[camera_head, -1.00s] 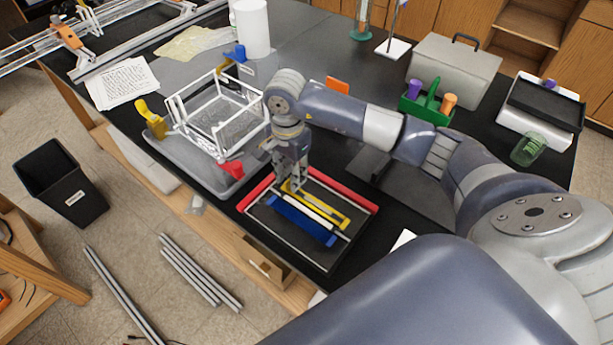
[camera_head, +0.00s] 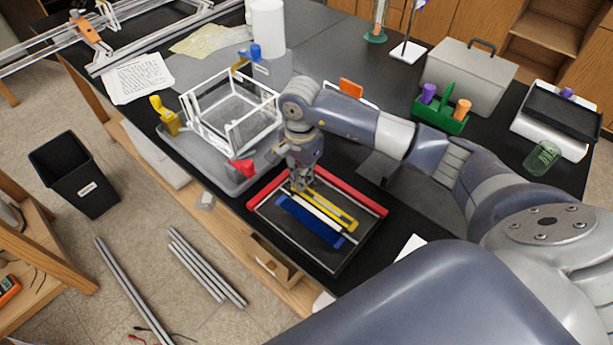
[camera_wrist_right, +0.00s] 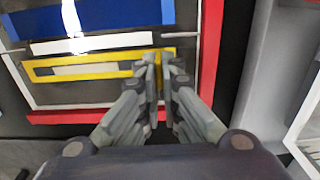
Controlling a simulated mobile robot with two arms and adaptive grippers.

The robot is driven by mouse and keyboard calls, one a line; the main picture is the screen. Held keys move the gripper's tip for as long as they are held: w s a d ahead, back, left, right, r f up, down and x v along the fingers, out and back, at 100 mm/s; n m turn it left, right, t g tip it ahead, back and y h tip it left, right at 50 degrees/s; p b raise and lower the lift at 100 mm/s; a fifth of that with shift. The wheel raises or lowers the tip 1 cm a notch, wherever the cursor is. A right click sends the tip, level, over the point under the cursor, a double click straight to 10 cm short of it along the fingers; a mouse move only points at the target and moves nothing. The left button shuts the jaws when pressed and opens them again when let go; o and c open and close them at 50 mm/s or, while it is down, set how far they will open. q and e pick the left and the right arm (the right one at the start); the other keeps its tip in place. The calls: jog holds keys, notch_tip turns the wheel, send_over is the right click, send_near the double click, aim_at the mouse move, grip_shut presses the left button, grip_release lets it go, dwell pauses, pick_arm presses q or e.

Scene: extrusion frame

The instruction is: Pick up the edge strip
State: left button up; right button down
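The black parts tray (camera_head: 345,258) lies near the bench's front edge and holds a blue bar (camera_head: 308,222), a white strip (camera_head: 318,213) and a slotted yellow strip (camera_head: 333,211), with red strips along its rim. I cannot tell for certain which one is the edge strip. My right gripper (camera_head: 300,186) points down at the tray's far-left end. In the right wrist view its fingertips (camera_wrist_right: 158,62) are close together over the end of the yellow strip (camera_wrist_right: 90,66), below the white strip (camera_wrist_right: 95,43). Whether they pinch anything is unclear. My left gripper is out of view.
Left of my right gripper, a white frame (camera_head: 228,122) stands on a grey tray (camera_head: 185,150) with yellow, red and blue clamps. A green caddy (camera_head: 440,118) and grey box (camera_head: 470,78) stand behind my right arm. A black bin (camera_head: 75,180) is on the floor.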

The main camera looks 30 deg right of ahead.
jog(key=shift+w+r+b, duration=0.1)
jog(key=shift+r+b, duration=0.25)
jog(key=shift+r, duration=0.2)
notch_tip(320, 180, up, 2)
jog(key=shift+b, duration=0.6)
jog(key=s+a+b, duration=0.1)
jog(key=s+a, duration=0.1)
jog(key=a, duration=0.2)
jog(key=s+a+r+b, duration=0.1)
jog(key=s+a+b, duration=0.1)
jog(key=a, duration=0.2)
jog(key=s+a+b, duration=0.1)
jog(key=s+a, duration=0.1)
jog(key=a, duration=0.2)
jog(key=shift+s+a+r+b, duration=0.2)
jog(key=shift+s+a+b, duration=0.1)
jog(key=shift+s+a, duration=0.1)
jog(key=shift+s+a+r, duration=0.35)
jog(key=shift+s+a, duration=0.1)
jog(key=shift+a, duration=0.25)
jog(key=shift+r+p, duration=0.65)
jog(key=shift+r, duration=0.55)
notch_tip(320, 180, up, 8)
jog(key=p, duration=0.4)
jog(key=shift+f, duration=0.15)
